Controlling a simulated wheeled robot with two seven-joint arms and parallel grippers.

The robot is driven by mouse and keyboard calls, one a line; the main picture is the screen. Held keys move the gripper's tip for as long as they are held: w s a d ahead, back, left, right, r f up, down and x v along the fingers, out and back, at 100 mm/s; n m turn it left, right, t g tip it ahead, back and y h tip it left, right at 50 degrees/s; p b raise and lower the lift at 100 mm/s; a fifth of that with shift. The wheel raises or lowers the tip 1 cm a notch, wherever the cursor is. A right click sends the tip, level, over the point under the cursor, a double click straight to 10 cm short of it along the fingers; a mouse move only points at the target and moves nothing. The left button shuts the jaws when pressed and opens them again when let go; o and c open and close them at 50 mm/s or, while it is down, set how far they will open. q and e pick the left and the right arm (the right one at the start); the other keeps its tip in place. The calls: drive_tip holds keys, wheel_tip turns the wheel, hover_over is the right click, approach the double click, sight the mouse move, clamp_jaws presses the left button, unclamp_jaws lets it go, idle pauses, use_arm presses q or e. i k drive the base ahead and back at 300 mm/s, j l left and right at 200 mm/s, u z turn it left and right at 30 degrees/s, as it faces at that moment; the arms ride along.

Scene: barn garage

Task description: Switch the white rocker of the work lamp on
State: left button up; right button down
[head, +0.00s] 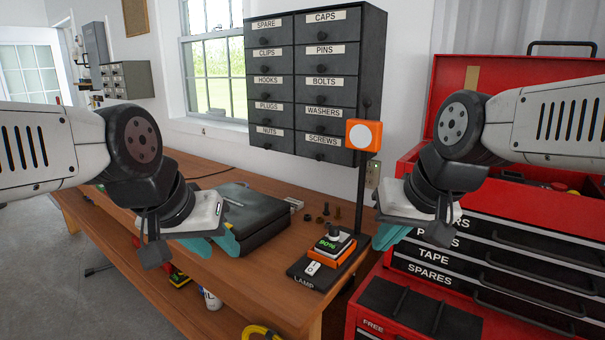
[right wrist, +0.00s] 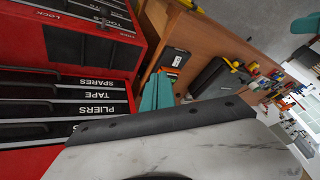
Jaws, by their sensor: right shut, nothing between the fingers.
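The work lamp stands at the front right of the wooden bench in the head view. A dark pole rises to an orange lamp head (head: 363,135) with a pale round face. My right gripper (head: 388,238), with teal fingers, is shut and empty, right of the base and apart from it. Its fingers also show in the right wrist view (right wrist: 157,93). My left gripper (head: 216,243) hangs by the bench's front edge, away from the lamp; its finger gap is unclear.
A black case (head: 250,217) lies on the bench left of the lamp. Small hardware pieces stand behind the lamp base. A labelled drawer cabinet (head: 310,85) hangs on the wall above. A red tool chest (head: 420,262) stands close on the right, beside my right gripper.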

sight(311, 270)
drive_tip(key=u, duration=1)
drive_tip(key=k+l+u, duration=0.65)
drive_tip(key=k, duration=0.35)
